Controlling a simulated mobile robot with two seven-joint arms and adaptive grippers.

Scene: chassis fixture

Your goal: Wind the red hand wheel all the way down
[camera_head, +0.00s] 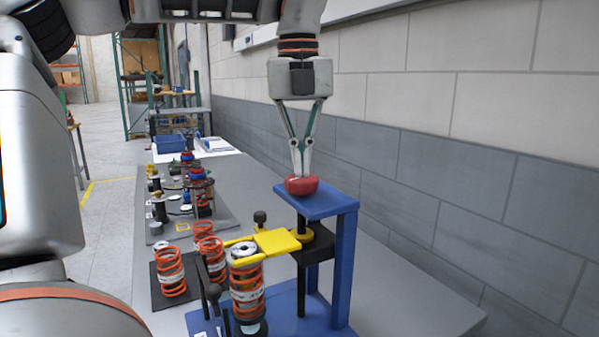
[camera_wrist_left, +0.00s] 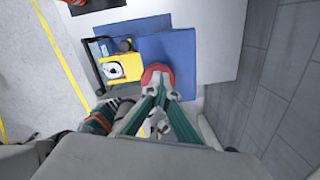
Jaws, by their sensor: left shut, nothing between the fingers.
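The red hand wheel (camera_head: 301,186) sits on top of the blue press frame (camera_head: 338,205). It also shows in the left wrist view (camera_wrist_left: 155,76), partly hidden by the fingers. My left gripper (camera_head: 301,172) points straight down with its fingertips together at the wheel's top. It is shut with nothing between the fingers; whether the tips touch the wheel I cannot tell. Below the frame's top, a yellow fork arm (camera_head: 275,243) reaches over a red coil spring (camera_head: 247,285) standing upright on the blue base. My right gripper is not in view.
Several more red springs (camera_head: 171,272) stand on a black plate to the left of the press. Farther back, a grey mat (camera_head: 216,226) holds assembled spring units. A blue bin (camera_head: 170,143) is at the table's far end. A block wall (camera_head: 450,170) runs along the right; the table's right side is bare.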

